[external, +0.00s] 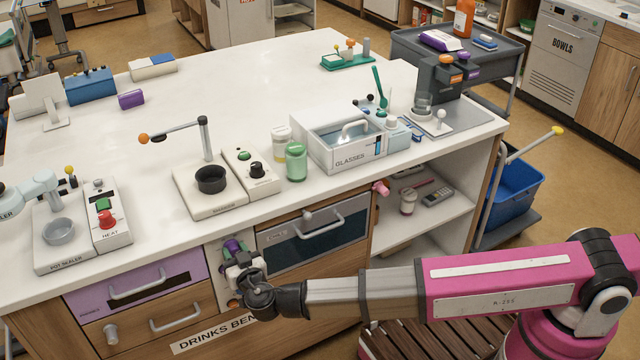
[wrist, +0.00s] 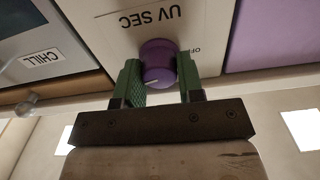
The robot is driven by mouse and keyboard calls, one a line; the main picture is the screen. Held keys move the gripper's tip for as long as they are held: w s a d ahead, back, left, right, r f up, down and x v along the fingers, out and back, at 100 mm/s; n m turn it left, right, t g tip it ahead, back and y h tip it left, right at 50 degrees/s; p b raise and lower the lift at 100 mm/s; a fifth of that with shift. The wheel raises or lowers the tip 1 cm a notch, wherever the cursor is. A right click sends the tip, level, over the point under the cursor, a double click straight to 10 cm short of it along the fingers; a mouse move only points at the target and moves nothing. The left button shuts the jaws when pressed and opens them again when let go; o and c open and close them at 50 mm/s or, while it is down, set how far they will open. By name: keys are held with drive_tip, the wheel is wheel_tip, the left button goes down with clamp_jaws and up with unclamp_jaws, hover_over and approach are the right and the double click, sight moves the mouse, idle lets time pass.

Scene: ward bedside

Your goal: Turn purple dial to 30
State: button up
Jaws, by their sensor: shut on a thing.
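The purple dial (wrist: 158,63) sits on a pale panel marked UV SEC (wrist: 128,30) in the wrist view, which shows the lettering upside down. My gripper (wrist: 160,82) has its two green fingers on either side of the dial, shut on it. A light pointer line shows on the dial's face; the numbers around it cannot be read. In the external view the dial (external: 232,246) is partly hidden by my gripper (external: 240,264) at the front of the counter.
A purple drawer (external: 140,287) is left of the dial and a dark-fronted CHILL drawer (external: 315,238) is right of it. Both have handles that stick out. A round knob (wrist: 28,106) juts out near the gripper. The counter top (external: 265,85) above holds several devices.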

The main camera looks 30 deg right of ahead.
drive_tip(key=shift+f+m, duration=0.1)
drive_tip(key=shift+m, duration=1.2)
drive_tip(key=o, duration=0.9)
drive_tip(key=shift+s, duration=0.15)
drive_tip(key=s, duration=1)
drive_tip(key=shift+s, duration=0.3)
